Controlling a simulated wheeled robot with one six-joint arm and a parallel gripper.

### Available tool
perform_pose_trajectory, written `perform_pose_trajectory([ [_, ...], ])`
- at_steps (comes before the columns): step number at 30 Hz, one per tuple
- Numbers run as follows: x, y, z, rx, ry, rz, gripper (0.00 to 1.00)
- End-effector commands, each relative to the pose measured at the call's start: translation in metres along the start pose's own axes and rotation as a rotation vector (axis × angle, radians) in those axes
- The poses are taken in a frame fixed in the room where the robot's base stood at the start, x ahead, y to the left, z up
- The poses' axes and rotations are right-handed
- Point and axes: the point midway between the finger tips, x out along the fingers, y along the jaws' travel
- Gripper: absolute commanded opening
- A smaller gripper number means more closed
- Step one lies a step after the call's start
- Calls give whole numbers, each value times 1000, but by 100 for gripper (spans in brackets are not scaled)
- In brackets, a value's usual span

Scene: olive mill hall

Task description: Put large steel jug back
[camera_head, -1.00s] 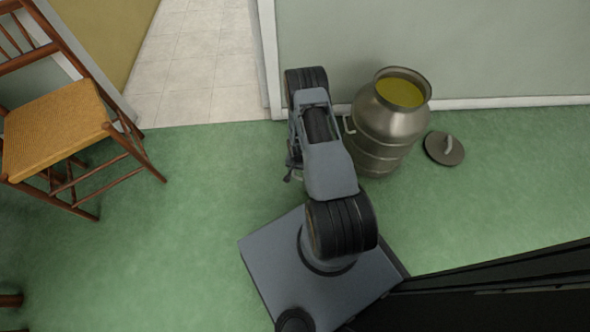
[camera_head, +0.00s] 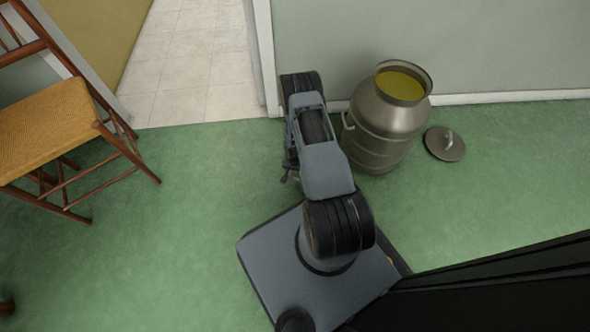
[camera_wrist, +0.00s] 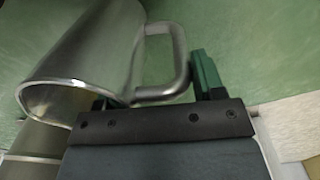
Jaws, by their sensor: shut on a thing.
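A steel jug (camera_wrist: 90,55) with a bright rim and a looped handle (camera_wrist: 178,60) fills the upper left of the wrist view. My gripper (camera_wrist: 158,90) is shut on the jug at its handle, with one green finger on the right of the handle and the other partly hidden by the jug. In the head view my arm hides the gripper, and the jug does not show.
A large metal can (camera_head: 388,125) holding yellow-green liquid stands by the wall, close right of my arm. Its lid (camera_head: 445,144) lies on the green floor. A wooden chair (camera_head: 50,125) stands left. A tiled doorway (camera_head: 190,60) opens behind. Floor between chair and arm is clear.

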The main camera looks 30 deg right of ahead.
Motion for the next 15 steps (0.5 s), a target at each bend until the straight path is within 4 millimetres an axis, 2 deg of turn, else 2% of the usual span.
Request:
perform_pose_trajectory([
  [1,1,0,0,0,0,0,64],
  [9,1,0,0,0,0,0,88],
  [15,0,0,0,0,0,0,88],
])
